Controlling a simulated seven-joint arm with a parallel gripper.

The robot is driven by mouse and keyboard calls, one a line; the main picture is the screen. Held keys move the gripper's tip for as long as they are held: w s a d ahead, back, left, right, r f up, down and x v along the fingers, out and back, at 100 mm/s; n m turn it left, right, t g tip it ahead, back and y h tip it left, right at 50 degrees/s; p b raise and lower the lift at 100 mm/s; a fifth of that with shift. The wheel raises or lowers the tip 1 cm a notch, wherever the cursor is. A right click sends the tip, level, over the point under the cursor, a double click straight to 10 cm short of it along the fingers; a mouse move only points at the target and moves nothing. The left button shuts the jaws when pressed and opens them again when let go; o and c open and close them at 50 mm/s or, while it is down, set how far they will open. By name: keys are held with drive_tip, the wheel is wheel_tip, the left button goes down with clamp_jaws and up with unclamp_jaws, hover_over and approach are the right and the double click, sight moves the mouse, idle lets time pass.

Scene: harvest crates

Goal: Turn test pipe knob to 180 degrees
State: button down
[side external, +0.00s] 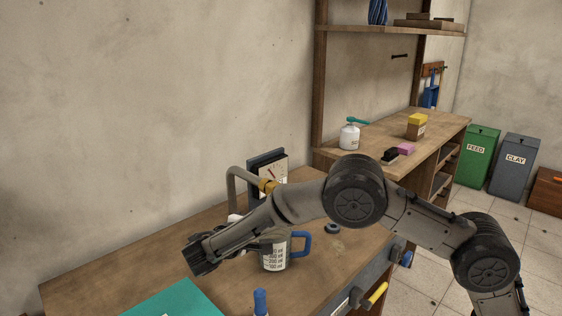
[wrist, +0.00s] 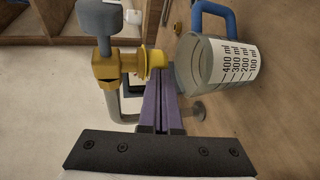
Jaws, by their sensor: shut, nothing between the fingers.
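The test pipe (side external: 233,180) is a grey bent tube with a brass collar, standing at the back of the bench. My gripper (wrist: 161,82) is shut and empty. Its fingertips are beside the brass flange (wrist: 156,61), apart from the knob. A clear measuring jug (wrist: 222,62) with a blue handle is right of the fingers. In the side view my arm covers the valve and part of the jug (side external: 274,257).
A teal mat (side external: 177,300) and a blue-capped item (side external: 260,300) lie near the front. The bench's left part (side external: 110,265) is clear.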

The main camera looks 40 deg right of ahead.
idle(0.3)
drive_tip(key=s+a+f, duration=0.3)
drive_tip(key=a+f, duration=0.2)
drive_tip(key=a, duration=0.6)
drive_tip(key=s+d+r+m+g+y, duration=0.2)
drive_tip(key=s+d+r+g+y, duration=0.35)
drive_tip(key=s+d+r, duration=0.7)
drive_tip(key=s+d+m+t+y, duration=0.1)
drive_tip(key=s+t+y, duration=0.2)
drive_tip(key=s, duration=0.6)
drive_tip(key=s+d+m+t+y, duration=0.1)
drive_tip(key=s+y, duration=0.4)
drive_tip(key=s, duration=0.5)
drive_tip(key=shift+d+f+t, duration=0.3)
drive_tip(key=shift+d+t, duration=0.5)
drive_tip(key=shift+t, duration=0.35)
